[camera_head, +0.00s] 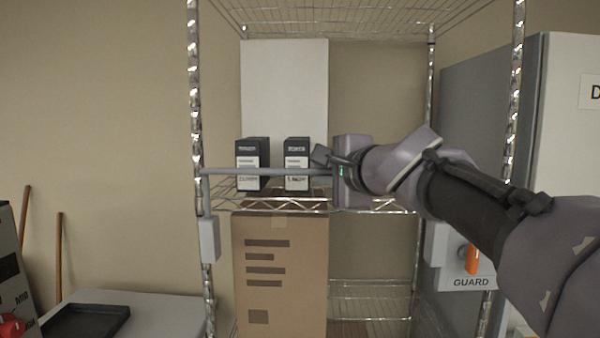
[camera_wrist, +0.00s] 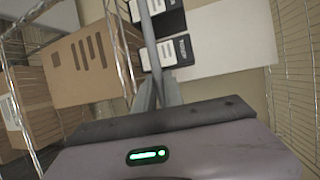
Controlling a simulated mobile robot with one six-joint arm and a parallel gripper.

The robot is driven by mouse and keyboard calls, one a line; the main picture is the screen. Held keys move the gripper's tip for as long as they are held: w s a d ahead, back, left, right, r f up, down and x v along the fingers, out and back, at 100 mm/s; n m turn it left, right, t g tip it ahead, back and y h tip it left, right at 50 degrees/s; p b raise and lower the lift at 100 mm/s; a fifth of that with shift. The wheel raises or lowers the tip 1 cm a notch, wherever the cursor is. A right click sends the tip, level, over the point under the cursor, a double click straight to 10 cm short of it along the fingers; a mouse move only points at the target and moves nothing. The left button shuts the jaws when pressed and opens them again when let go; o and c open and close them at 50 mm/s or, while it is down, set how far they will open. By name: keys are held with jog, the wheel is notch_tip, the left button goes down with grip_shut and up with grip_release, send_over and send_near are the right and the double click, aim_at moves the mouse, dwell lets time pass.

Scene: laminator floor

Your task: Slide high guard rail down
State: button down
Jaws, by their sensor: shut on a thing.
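The high guard rail (camera_head: 270,172) is a thin grey bar running level across the front of the wire shelf, just in front of two dark boxes. Its left end bends down towards a grey bracket (camera_head: 209,239) on the left post. My gripper (camera_wrist: 159,92) is shut on the rail, and the bar (camera_wrist: 149,35) runs up from between the fingers in the wrist view. In the head view my gripper's body hides the rail's middle, and my arm covers its right part.
Two black boxes with white labels (camera_head: 251,165) (camera_head: 297,165) stand on the shelf behind the rail. A brown carton (camera_head: 280,285) stands below. An orange handle (camera_head: 472,260) above a GUARD label is at right. A grey cabinet (camera_head: 490,130) stands beyond the right post.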

notch_tip(320, 180, down, 9)
jog(key=b, duration=0.8)
jog(key=shift+r, duration=0.15)
jog(key=c, duration=1.5)
grip_release()
jog(key=shift+o, duration=0.2)
jog(key=shift+w, duration=0.1)
jog(key=shift+r, duration=0.15)
